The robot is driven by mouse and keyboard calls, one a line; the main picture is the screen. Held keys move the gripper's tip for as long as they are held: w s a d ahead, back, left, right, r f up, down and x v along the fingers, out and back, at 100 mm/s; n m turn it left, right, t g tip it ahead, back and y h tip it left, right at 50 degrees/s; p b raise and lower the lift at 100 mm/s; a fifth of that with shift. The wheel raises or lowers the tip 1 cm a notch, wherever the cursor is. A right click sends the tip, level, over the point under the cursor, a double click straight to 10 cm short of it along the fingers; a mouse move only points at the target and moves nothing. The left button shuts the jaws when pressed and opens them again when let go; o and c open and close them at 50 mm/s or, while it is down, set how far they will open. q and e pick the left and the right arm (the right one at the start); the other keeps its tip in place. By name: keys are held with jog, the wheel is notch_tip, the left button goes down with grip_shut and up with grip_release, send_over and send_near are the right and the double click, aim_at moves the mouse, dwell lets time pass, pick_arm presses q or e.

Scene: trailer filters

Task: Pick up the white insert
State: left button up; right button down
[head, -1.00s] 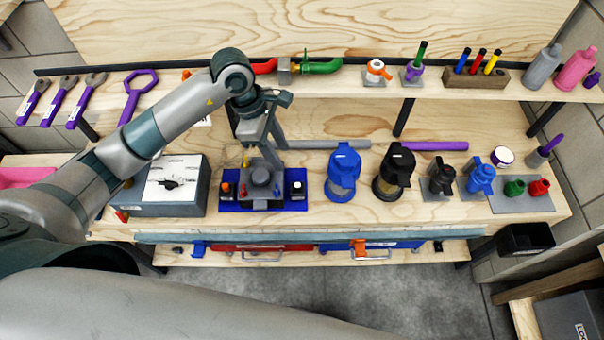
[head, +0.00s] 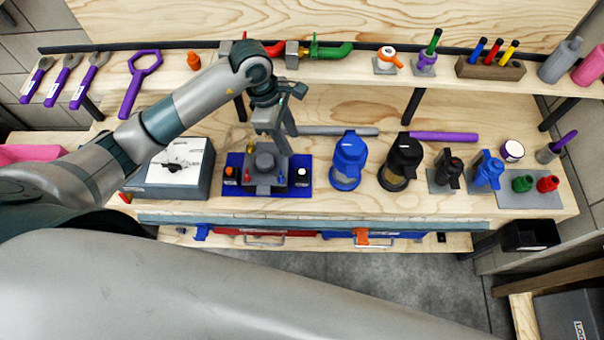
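A small white-topped piece (head: 302,172) stands at the right end of the blue tray (head: 238,161); it looks like the white insert, though it is too small to be sure. A dark grey fixture (head: 265,168) with a round top stands in the middle of the tray. A small orange-topped piece (head: 230,172) is at the tray's left end. My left gripper (head: 287,143) points down just above and behind the fixture, to the left of the white piece. Its fingers look apart, with nothing visible between them. My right gripper is not in view.
A grey box (head: 140,183) stands left of the tray. A blue jug (head: 348,163) and a black jug (head: 400,165) stand to the right. A grey bar (head: 345,131) lies behind. The upper shelf (head: 330,68) holds tools above the bench.

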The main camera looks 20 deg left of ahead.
pick_arm(q)
jog(key=b, duration=0.2)
send_over(302, 171)
jog(key=a, duration=0.1)
notch_tip(302, 171, down, 8)
jog(key=shift+w+a, duration=0.2)
jog(key=x, duration=0.1)
jog(key=b+x, duration=0.1)
jog(key=x, duration=0.2)
jog(key=shift+s+a+f+b, duration=0.25)
jog(key=shift+s+f+b, duration=0.05)
jog(key=shift+s+b, duration=0.1)
jog(key=shift+d+f, duration=0.15)
jog(key=shift+f, duration=0.3)
jog(key=shift+c, duration=0.7)
grip_shut()
